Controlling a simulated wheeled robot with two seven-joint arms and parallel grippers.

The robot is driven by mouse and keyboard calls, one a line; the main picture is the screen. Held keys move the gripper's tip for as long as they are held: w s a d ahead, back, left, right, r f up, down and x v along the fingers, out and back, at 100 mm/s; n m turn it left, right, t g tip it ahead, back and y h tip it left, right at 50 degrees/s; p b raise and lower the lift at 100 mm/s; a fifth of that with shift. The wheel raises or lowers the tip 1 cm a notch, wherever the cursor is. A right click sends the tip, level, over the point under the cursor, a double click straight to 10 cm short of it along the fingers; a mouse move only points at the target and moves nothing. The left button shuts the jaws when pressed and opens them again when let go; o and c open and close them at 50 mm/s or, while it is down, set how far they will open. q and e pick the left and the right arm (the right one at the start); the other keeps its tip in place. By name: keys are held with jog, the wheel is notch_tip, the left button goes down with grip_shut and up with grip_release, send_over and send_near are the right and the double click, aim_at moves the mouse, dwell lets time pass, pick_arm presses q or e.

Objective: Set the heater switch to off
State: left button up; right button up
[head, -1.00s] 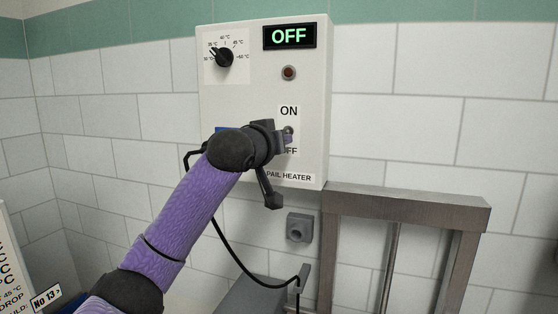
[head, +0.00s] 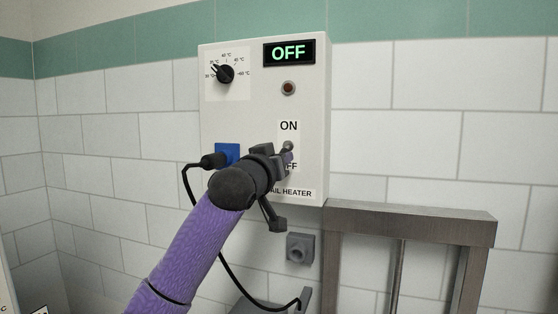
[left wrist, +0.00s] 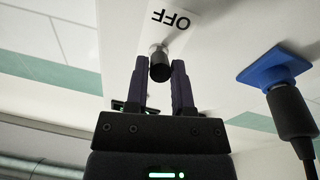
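The heater switch (head: 288,147) is a small metal toggle on the white heater box (head: 312,120), between the ON label and the partly covered OFF label. The display (head: 289,52) reads OFF in green. My left gripper (head: 286,160) is at the switch, hiding part of it. In the left wrist view, the dark toggle tip (left wrist: 160,65) sits between the two fingers of my left gripper (left wrist: 160,75), with narrow gaps beside it. The fingers are apart, and I cannot tell whether either touches it. My right gripper is not in view.
A black temperature dial (head: 226,74) and a dark indicator lamp (head: 288,88) are on the box. A blue socket with a black plug (head: 213,161) and hanging cable is left of my gripper. A metal frame (head: 410,222) stands at lower right.

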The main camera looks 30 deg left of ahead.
pick_arm(q)
jog(key=o, duration=0.4)
jog(key=b+v, duration=0.4)
jog(key=v, duration=0.6)
jog(key=shift+a, duration=0.1)
jog(key=shift+w+f, duration=0.1)
